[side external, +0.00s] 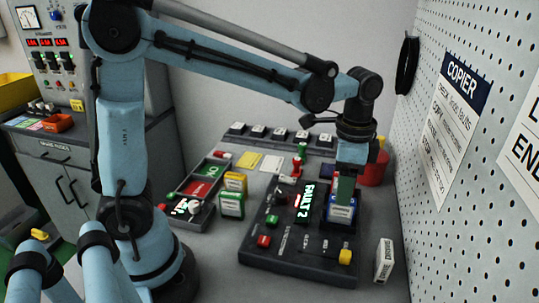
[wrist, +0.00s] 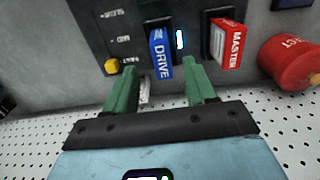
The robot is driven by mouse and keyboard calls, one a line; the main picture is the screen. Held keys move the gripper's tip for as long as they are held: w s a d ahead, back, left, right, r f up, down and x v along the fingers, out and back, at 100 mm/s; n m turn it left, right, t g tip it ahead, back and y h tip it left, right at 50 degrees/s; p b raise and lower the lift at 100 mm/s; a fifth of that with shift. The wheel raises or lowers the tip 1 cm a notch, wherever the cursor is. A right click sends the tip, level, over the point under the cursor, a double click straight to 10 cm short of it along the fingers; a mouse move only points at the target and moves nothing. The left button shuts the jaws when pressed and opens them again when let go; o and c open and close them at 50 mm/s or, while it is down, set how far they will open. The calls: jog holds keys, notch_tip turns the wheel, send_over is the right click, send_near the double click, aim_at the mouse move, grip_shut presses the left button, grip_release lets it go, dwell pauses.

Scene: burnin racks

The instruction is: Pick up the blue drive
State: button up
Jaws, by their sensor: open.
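The blue drive (wrist: 161,57), lettered DRIVE on a white label, stands in a slot of the dark copier panel (wrist: 130,22). In the side external view the blue drive (side external: 342,210) is at the right side of the panel, just under my gripper (side external: 345,190). In the wrist view my gripper (wrist: 158,75) is open, with one green finger on each side of the drive's near end. The fingers look apart from the drive, and I cannot tell their exact depth. The drive's lower part is hidden in its slot.
A red MASTER drive (wrist: 228,45) stands close to the right in the wrist view, beside a red EJECT button (wrist: 292,62). A yellow knob (side external: 345,257) and a white block (side external: 384,260) are near the front. The pegboard wall (side external: 445,215) bounds the right.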

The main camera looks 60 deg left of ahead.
aim_at(341, 208)
jog(key=shift+w+f, duration=0.15)
jog(key=shift+f, duration=3.25)
grip_shut()
jog(key=shift+r, duration=0.1)
